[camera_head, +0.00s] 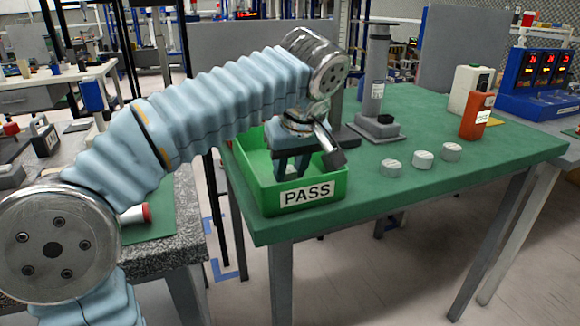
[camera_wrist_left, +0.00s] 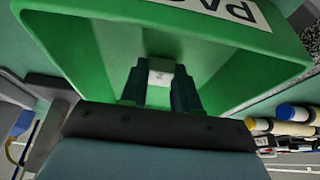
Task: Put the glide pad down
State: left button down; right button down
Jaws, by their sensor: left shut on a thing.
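My left gripper (camera_head: 292,174) reaches down into the green bin marked PASS (camera_head: 330,184), its fingers below the rim. In the left wrist view the gripper (camera_wrist_left: 160,88) is shut on a small pale glide pad (camera_wrist_left: 161,74), seen between the two dark fingers. The green bin (camera_wrist_left: 235,62) surrounds them there. I cannot tell whether the pad touches the bin floor. Three pale round pads, a left one (camera_head: 390,168), a middle one (camera_head: 423,160) and a right one (camera_head: 452,152), lie on the green table right of the bin. My right gripper is not in view.
The green table (camera_head: 400,196) has free room at its front.

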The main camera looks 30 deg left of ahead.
pick_arm(q)
jog(key=shift+f, duration=0.1)
jog(key=shift+f+b, duration=0.35)
jog(key=shift+f, duration=0.05)
jog(key=c, duration=1)
grip_release()
jog(key=shift+f, duration=0.1)
jog(key=shift+o, duration=0.9)
jog(key=shift+d+f, duration=0.1)
jog(key=shift+f, duration=0.05)
jog(key=shift+r, duration=0.35)
jog(key=p+v, duration=0.4)
jog(key=v, duration=0.8)
jog(key=shift+r, duration=0.4)
